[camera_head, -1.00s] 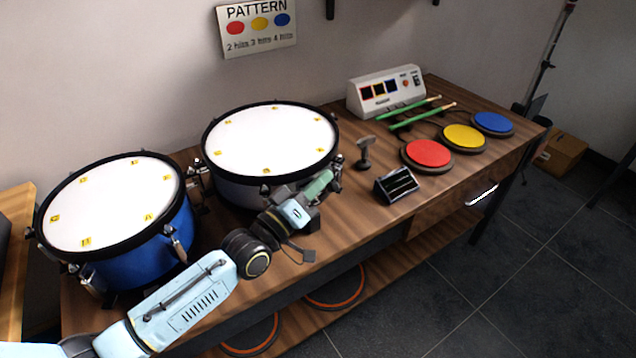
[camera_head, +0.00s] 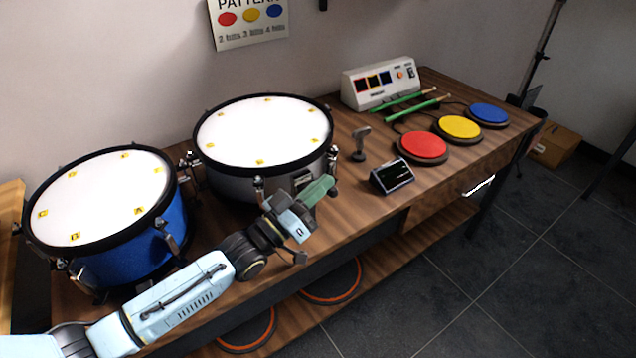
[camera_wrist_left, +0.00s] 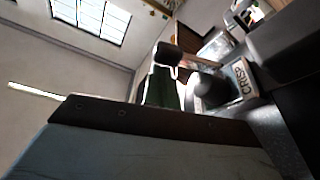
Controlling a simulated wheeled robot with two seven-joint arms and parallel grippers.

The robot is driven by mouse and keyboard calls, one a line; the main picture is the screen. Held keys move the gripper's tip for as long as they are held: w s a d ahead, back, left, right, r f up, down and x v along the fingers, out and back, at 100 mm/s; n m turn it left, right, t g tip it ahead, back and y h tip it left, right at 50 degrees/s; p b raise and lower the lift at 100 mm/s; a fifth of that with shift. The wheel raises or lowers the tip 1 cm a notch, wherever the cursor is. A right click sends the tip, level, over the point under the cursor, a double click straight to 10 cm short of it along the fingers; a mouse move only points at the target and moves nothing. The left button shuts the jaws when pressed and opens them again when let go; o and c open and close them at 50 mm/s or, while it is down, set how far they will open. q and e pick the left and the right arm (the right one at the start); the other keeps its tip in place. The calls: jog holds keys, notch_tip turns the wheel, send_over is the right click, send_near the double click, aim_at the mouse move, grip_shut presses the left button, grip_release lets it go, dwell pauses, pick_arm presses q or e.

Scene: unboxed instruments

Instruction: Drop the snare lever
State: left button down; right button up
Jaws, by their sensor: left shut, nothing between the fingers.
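The snare drum (camera_head: 258,135) has a white head, a black rim and a grey shell, and stands on the bench. My left gripper (camera_head: 322,188), with green fingers, is shut and empty just off the front right of its shell. In the left wrist view, a green finger (camera_wrist_left: 160,88) shows near a dark knob-like part (camera_wrist_left: 207,92) and a badge reading CRISP (camera_wrist_left: 243,80). I cannot tell which part is the snare lever or its position; the gripper and arm hide some of the drum's side. My right gripper is not in view.
A blue drum (camera_head: 170,225) stands at the left. A small dark-screened box (camera_head: 391,177) and a short stand (camera_head: 360,145) are right of the gripper. Red (camera_head: 420,146), yellow (camera_head: 458,127) and blue (camera_head: 488,113) pads, green sticks (camera_head: 408,104) and a white console (camera_head: 380,85) lie further right.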

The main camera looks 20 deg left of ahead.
pick_arm(q)
jog(key=shift+d+f+m, duration=0.1)
jog(key=shift+f+m, duration=0.05)
jog(key=shift+m, duration=0.35)
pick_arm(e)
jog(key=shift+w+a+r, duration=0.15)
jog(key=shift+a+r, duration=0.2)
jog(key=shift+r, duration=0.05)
pick_arm(q)
jog(key=shift+s, duration=0.1)
